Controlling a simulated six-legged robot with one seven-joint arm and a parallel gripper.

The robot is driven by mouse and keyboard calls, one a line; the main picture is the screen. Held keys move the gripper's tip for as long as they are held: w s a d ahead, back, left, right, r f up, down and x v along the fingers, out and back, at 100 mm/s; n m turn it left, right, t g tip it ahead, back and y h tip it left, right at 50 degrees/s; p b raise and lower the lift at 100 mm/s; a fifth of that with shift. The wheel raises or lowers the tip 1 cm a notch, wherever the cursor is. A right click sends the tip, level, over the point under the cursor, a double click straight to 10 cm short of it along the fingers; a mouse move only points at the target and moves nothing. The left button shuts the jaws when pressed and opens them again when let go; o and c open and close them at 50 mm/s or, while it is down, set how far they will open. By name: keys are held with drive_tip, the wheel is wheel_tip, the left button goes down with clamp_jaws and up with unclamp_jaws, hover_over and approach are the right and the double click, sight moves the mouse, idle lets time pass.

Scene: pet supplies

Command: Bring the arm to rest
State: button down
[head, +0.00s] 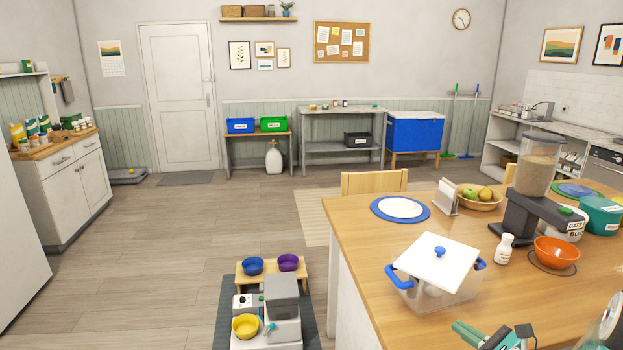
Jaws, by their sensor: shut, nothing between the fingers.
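A teal and dark grey piece (478,335) is cut off by the bottom edge, over the right-hand table.
The wooden table (355,228) fills the right, with a lidded clear bin (437,290), an orange bowl (557,252) and a food dispenser (533,185). Bowls and a grey-white device (282,295) stand on a dark floor mat below centre. The left floor (160,260) is clear.

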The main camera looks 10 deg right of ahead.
drive_tip(key=s+a+r+n+g+y, duration=0.1)
drive_tip(key=s+a+r+n+g, duration=0.2)
drive_tip(key=a+n+g, duration=0.5)
drive_tip(key=s+a+r+n+g+y, duration=0.1)
drive_tip(key=s+a+r+n+g, duration=0.15)
drive_tip(key=a+n, duration=0.7)
drive_tip(key=s+a+r+n+h, duration=0.3)
drive_tip(key=s+n+h, duration=0.1)
drive_tip(key=s+n, duration=0.1)
drive_tip(key=s+a+r+n+h, duration=0.3)
drive_tip(key=s+n+h, duration=0.1)
drive_tip(key=s+n, duration=0.2)
drive_tip(key=shift+s+a+n+t+h, duration=0.3)
drive_tip(key=shift+a+n+t, duration=0.05)
drive_tip(key=shift+a+n, duration=0.1)
